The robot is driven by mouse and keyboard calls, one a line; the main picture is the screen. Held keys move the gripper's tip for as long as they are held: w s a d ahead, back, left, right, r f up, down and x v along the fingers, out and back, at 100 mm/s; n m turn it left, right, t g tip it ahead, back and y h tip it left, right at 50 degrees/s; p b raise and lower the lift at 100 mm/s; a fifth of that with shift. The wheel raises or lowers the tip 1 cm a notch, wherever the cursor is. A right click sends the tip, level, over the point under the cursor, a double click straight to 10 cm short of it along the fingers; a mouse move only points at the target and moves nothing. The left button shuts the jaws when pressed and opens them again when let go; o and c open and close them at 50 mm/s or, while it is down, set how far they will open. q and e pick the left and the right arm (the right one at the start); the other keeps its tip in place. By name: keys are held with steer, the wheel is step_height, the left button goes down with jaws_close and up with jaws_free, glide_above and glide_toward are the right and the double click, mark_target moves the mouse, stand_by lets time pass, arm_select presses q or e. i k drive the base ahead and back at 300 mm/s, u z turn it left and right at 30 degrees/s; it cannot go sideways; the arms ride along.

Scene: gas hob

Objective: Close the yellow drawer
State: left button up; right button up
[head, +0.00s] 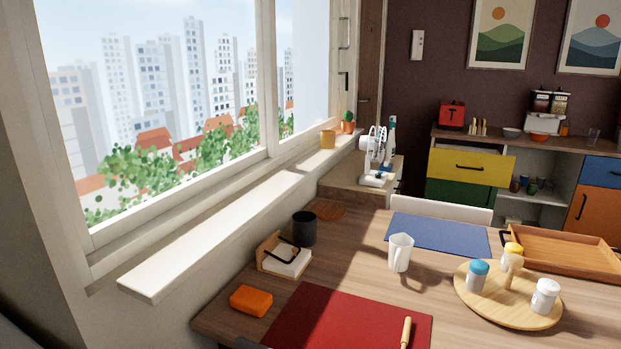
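The yellow drawer (470,167) is in the upper right of the head view, in the sideboard against the far wall. It has a dark bar handle on its front. Its front stands out past the green drawer (459,193) below it, so it looks pulled out. Neither of my grippers shows in this view.
A wooden table (355,273) fills the foreground, between me and the sideboard. It bears a white pitcher (400,253), a round board (510,312) with shakers and a wooden tray (562,252). A white chair back (441,211) stands beyond it. A window sill runs along the left.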

mark_target(476, 166)
steer(key=z, duration=3.25)
steer(key=i, duration=3.75)
steer(key=u, duration=2.8)
steer(key=i, duration=4)
